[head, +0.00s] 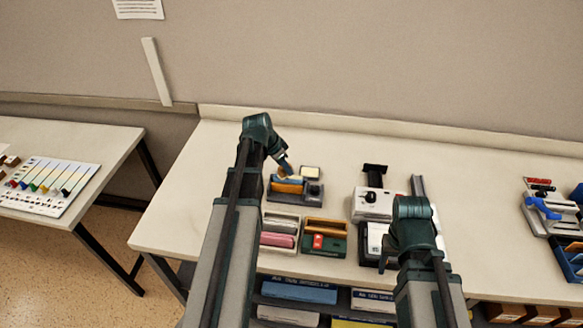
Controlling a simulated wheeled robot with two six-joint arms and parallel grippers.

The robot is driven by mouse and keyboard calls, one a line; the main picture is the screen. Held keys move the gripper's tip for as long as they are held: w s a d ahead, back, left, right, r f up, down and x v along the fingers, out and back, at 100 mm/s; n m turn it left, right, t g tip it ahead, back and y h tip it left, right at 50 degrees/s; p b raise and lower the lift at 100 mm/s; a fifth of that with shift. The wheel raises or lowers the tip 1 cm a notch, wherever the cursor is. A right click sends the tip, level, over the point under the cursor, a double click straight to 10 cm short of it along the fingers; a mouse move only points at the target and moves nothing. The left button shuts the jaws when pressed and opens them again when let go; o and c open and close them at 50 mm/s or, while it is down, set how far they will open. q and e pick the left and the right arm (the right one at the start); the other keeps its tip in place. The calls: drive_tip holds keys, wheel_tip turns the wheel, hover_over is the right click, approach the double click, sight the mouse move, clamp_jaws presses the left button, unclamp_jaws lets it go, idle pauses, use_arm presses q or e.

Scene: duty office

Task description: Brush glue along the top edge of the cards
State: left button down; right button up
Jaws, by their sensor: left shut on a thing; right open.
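A dark grey holder (312,192) stands on the table with an orange-yellow block of what look like cards (288,186) in it. My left gripper (287,172) is shut on a small pale thing, perhaps the glue brush, just above the back of the cards. I cannot tell whether it touches them. A small pale-topped pad or pot (310,172) is at the holder's back right. My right gripper (412,240) is over the white and black device, apart from the cards; its fingers are mostly hidden by its own wrist.
In front of the holder are a tray with a pink block (278,240) and a green tray (326,246) with orange and red things. A white device with a black knob (372,203) stands right of them. Blue bins (570,262) are far right. The table's left part is clear.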

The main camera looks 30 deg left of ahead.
use_arm(q)
drive_tip(key=shift+s+a, duration=0.15)
drive_tip(key=shift+a, duration=0.4)
drive_tip(key=shift+a, duration=0.15)
drive_tip(key=shift+s+a, duration=0.3)
drive_tip(key=shift+a, duration=0.55)
drive_tip(key=shift+s+a, duration=0.25)
drive_tip(key=shift+a, duration=0.55)
wheel_tip(320, 180, up, 6)
drive_tip(key=p, duration=0.6)
wheel_tip(320, 180, up, 3)
drive_tip(key=p, duration=0.3)
